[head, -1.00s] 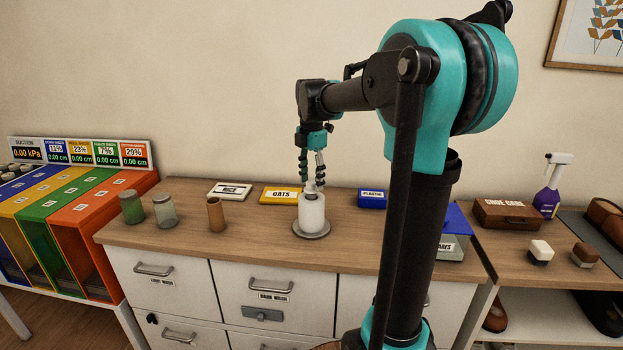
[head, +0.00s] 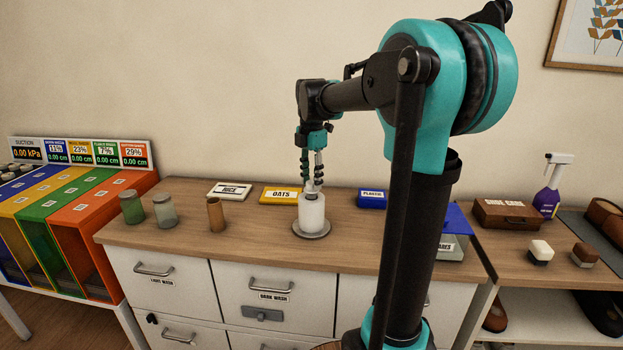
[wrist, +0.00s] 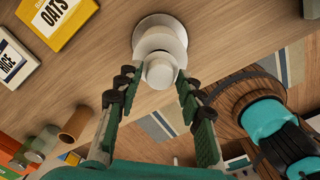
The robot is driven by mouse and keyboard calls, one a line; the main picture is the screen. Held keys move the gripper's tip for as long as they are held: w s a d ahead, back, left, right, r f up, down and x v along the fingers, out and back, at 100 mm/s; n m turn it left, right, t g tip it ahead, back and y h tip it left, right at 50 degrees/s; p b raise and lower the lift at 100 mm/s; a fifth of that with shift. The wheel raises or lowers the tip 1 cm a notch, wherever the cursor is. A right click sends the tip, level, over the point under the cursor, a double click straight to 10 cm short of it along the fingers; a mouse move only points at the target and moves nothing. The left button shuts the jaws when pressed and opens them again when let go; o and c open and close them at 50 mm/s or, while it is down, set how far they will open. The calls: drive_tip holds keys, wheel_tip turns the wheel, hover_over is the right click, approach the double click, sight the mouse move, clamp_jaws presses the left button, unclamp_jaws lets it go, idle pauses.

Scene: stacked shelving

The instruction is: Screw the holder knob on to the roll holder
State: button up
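The roll holder stands upright on the wooden counter with a white roll (head: 312,213) on it and a round grey base (head: 312,235) beneath. In the wrist view the holder knob (wrist: 160,73) is a pale, rounded piece at the near end of the white roll (wrist: 170,42), roughly in line with its middle. My gripper (head: 314,185) points down over the roll. In the wrist view my gripper (wrist: 156,78) is open, with a finger on each side of the knob and visible gaps. How tightly the knob sits cannot be told.
Several jars and a brown tube (head: 215,214) stand to the left. Counter in front of the roll is clear.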

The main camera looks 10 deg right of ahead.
drive_tip(key=n, duration=0.5)
drive_tip(key=shift+n, duration=0.3)
drive_tip(key=n, duration=0.5)
drive_tip(key=shift+n, duration=0.3)
drive_tip(key=c, duration=0.8)
drive_tip(key=m, duration=0.5)
drive_tip(key=shift+m, duration=0.3)
drive_tip(key=shift+c, duration=0.2)
drive_tip(key=m, duration=0.5)
drive_tip(key=shift+m, duration=0.4)
